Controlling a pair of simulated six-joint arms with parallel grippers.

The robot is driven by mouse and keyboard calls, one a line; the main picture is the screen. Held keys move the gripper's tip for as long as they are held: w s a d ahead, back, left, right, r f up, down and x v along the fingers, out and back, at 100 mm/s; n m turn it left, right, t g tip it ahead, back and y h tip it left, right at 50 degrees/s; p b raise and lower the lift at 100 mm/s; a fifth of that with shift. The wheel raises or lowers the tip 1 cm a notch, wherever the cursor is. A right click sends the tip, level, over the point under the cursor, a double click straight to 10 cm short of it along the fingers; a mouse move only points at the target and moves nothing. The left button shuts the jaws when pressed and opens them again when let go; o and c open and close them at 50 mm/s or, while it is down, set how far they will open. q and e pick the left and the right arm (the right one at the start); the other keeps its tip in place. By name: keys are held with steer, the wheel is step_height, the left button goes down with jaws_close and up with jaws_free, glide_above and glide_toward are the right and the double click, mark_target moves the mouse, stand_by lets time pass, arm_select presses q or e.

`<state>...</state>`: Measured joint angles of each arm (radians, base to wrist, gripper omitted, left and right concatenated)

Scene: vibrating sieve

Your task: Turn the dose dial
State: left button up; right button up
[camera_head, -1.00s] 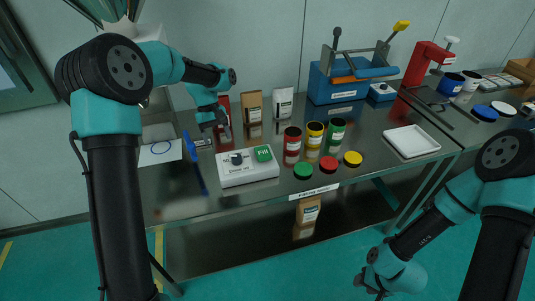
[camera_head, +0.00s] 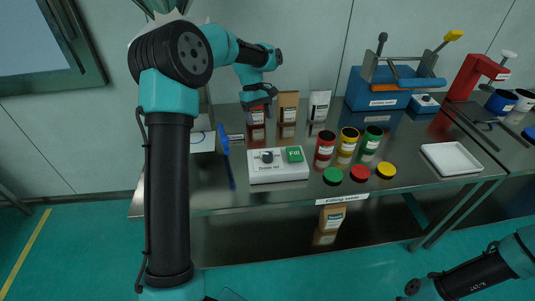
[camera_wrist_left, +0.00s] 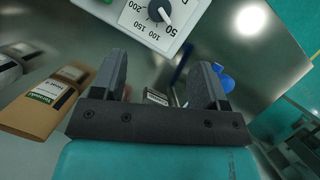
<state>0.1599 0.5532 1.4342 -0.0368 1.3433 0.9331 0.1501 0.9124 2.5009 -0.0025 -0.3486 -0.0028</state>
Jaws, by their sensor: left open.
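The dose dial (camera_head: 267,157) is a dark round knob on the left of a white box (camera_head: 279,179) on the metal table. In the left wrist view the dial (camera_wrist_left: 158,11) is partly cut off at the top; its white pointer points near the 50 mark. My left gripper (camera_head: 259,103) is above the table, behind the box and a little left of its middle, near the brown bag. In the left wrist view my left gripper (camera_wrist_left: 162,78) is open, with nothing between its fingers, and apart from the dial. My right gripper is below the bottom edge of the head view.
A green Fill button (camera_head: 295,154) sits beside the dial. A blue spatula-like tool (camera_head: 226,146) lies left of the box. Red, yellow and green jars (camera_head: 348,142) with lids stand to the right. Brown (camera_head: 288,104) and white (camera_head: 319,103) bags stand behind.

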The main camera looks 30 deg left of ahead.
mark_target(267, 154)
arm_select(q)
steer(key=x, duration=1.4)
steer(key=shift+s+f, duration=0.1)
steer(key=shift+f, duration=0.15)
steer(key=c, duration=0.9)
